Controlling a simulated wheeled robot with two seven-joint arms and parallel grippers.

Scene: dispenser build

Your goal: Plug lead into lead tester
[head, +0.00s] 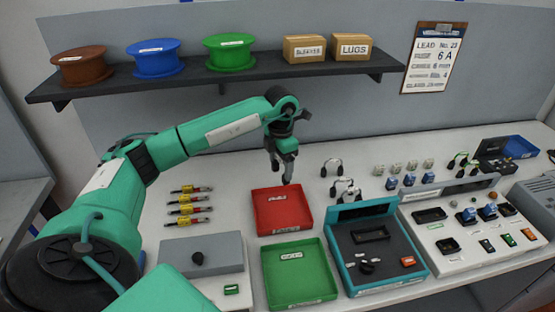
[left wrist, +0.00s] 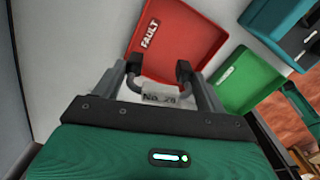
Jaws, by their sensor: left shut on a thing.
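My left gripper (head: 286,172) hangs in the air behind the red tray, pointing down. In the left wrist view the gripper (left wrist: 158,85) is shut on a short grey lead (left wrist: 158,97) with a white number tag and two dark ends. The tag seems to read No. 28, but it is small. The lead's dark ends point away from the wrist. A teal-edged box with a dark panel (head: 398,252), probably the lead tester, stands right of the trays. It has a dark rectangular socket, several dark knobs and an orange switch. The lead is apart from it. My right gripper does not show.
A red tray (head: 258,216) marked FAULT and a green tray (head: 268,278) lie left of the box. Other arched leads (head: 331,167) stand behind it. A long white panel (head: 436,260) stands at right, a grey box (head: 201,240) at left. A shelf (head: 130,86) hangs above.

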